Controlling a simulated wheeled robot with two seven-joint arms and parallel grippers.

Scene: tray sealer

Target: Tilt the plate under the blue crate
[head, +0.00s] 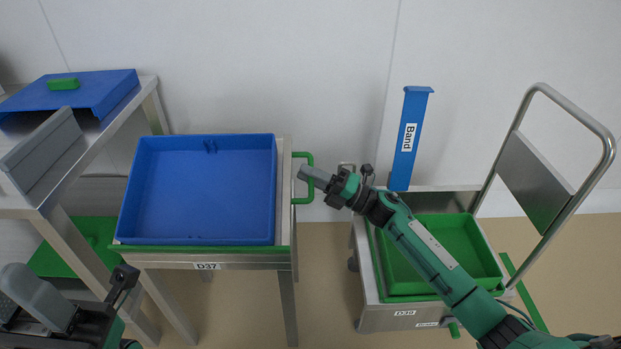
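The blue crate (205,240) is empty and sits level, as far as I can tell, on a steel plate (284,165) on the stand labelled D37. A green strip (150,248) runs along the plate's front edge. A green handle (309,157) sticks out at the plate's right side. My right gripper (304,173) reaches in from the right, with its grey fingertips at the handle. I cannot tell whether the fingers close around it. My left gripper (30,295) is at the lower left, in front of the stand and away from the crate; its finger gap is hidden.
A trolley labelled D38 (387,320) holds a green crate (440,270) under my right arm. A blue post marked Band (412,115) stands behind it.

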